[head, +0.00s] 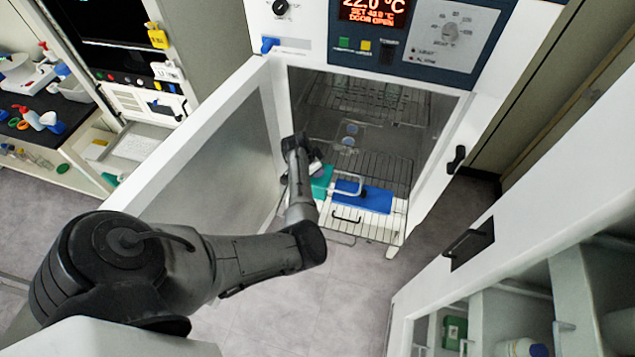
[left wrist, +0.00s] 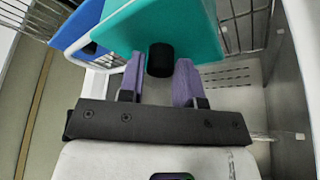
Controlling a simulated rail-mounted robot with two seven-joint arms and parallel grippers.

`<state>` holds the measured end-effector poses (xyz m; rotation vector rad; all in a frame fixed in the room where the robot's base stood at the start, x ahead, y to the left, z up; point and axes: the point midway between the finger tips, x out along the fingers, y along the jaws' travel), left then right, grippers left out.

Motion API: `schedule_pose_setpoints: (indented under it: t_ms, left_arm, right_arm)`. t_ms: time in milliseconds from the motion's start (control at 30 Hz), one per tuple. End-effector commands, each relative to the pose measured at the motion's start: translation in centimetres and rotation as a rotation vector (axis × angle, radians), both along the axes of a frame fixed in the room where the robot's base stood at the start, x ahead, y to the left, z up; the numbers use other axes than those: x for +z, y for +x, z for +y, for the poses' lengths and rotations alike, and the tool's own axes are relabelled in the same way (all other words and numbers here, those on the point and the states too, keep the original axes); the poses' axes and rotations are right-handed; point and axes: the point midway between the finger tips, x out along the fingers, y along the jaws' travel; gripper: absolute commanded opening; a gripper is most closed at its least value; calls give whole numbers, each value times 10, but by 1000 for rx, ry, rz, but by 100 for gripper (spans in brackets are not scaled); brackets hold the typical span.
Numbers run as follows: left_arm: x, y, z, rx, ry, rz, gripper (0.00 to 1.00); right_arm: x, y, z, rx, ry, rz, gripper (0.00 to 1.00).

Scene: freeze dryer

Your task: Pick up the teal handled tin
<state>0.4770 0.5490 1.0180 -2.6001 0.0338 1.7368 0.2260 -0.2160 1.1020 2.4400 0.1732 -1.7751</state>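The teal handled tin (head: 322,181) sits at the left of the pulled-out wire shelf in the open freeze dryer, partly hidden by my left arm. In the left wrist view the teal tin (left wrist: 165,28) fills the top, with a short black handle (left wrist: 160,60) pointing towards my palm. In the head view my left gripper (head: 314,168) is at the tin's left end. My right gripper is not in view.
A blue tin (head: 376,199) with a pale handle stands right beside the teal one on the wire shelf (head: 390,165). The open dryer door (head: 215,150) is close on the left of my arm. A white cabinet (head: 540,225) stands at the right.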

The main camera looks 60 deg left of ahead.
Motion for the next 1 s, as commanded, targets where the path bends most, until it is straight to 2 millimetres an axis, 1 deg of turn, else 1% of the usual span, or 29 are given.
schedule_pose_setpoints:
  t_ms: [33,300,333,833,933,1000]
  left_arm:
    - [0,0,0,0,0,0,27]
    - [0,0,0,0,0,0,1]
    - [0,0,0,0,0,0,0]
    - [2,0,0,0,1,-1,0]
    - [10,0,0,-1,1,-1,0]
    - [20,1,0,-1,4,-1,0]
  right_arm:
    - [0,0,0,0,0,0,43]
    - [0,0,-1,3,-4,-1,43]
    - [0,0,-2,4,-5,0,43]
    - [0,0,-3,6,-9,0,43]
    - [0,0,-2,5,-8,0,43]
    - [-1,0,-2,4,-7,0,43]
